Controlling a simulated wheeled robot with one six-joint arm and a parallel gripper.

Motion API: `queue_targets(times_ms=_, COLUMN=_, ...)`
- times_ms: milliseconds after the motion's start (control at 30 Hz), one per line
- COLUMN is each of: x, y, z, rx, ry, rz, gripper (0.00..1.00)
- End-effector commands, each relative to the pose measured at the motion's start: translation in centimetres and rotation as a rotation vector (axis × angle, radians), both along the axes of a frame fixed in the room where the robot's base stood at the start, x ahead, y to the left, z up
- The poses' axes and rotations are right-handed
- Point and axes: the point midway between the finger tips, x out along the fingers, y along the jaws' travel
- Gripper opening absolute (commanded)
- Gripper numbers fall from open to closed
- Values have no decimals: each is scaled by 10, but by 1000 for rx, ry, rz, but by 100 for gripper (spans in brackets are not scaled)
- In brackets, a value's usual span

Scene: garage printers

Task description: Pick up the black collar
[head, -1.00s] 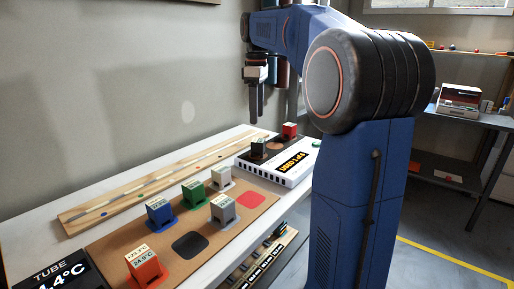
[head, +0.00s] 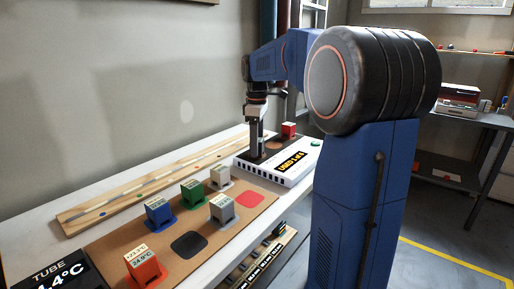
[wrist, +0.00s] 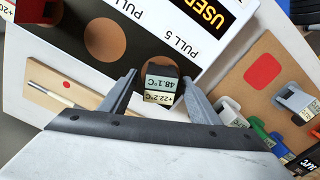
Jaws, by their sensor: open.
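The black collar (wrist: 163,72) is a small dark block with a pale label reading 48.1°C and +22.2°C. In the wrist view it lies between the two fingers of my open gripper (wrist: 160,92). It sits on the dark top panel of a white device (head: 292,174). In the head view my gripper (head: 257,150) points straight down at the collar's place and mostly hides it. Whether the fingers touch the collar I cannot tell.
A red block (head: 289,129) stands behind on the same device, near an empty brown disc (wrist: 104,39). A brown board (head: 215,225) holds blue, green, grey, white and orange-red blocks. A wooden rail (head: 130,190) runs along the wall side.

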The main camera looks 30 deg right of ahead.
Motion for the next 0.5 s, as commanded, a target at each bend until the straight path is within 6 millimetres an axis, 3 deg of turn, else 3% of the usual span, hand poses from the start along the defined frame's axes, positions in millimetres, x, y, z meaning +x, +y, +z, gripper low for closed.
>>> queue_targets(times_ms=267, x=0, y=0, z=-3, rx=0, ry=0, rz=0, gripper=56)
queue_targets(times_ms=433, x=0, y=0, z=-3, rx=0, ry=0, rz=0, gripper=18)
queue_targets(times_ms=500, x=0, y=0, z=-3, rx=0, ry=0, rz=0, gripper=12)
